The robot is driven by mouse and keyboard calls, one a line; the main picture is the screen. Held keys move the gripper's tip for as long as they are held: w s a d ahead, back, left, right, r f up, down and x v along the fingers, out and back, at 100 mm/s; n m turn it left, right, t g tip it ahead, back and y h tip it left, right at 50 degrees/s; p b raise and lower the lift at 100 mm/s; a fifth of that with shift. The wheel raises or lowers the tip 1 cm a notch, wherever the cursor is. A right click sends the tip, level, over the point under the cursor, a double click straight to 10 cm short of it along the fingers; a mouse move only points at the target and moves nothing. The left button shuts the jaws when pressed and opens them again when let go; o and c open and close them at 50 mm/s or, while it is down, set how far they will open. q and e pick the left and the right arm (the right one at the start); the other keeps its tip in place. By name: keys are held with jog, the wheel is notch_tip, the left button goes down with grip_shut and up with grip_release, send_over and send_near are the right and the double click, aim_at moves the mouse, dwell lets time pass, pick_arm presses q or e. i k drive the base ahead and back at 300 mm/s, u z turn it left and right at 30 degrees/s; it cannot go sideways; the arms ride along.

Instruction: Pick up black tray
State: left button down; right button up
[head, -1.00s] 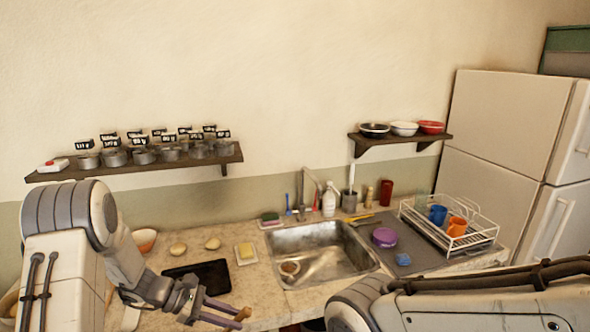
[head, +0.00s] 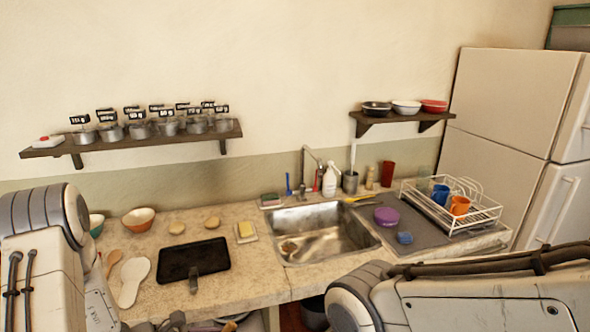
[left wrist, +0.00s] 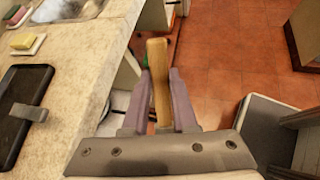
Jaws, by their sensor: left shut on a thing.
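The black tray (head: 215,256) lies flat on the counter left of the sink, with a small grey piece (head: 193,280) at its near edge. In the left wrist view the tray (left wrist: 14,132) shows at the left edge, apart from my fingers. My left gripper (left wrist: 161,82) is beyond the counter's front edge, shut on a light wooden piece (left wrist: 158,62) that stands up between its purple-grey fingers. In the head view this gripper is mostly cut off at the bottom. My right gripper is out of view; only its arm shows.
A white spoon rest (head: 133,279), wooden spoon (head: 112,262) and bowl (head: 138,224) lie left of the tray. A yellow sponge on a dish (head: 253,238) and the sink (head: 325,241) are to its right. The floor (left wrist: 232,60) is below the counter edge.

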aim_at(191, 261)
jog(key=k, duration=0.5)
jog(key=u, duration=0.9)
jog(key=i, duration=0.6)
jog(key=z, duration=0.35)
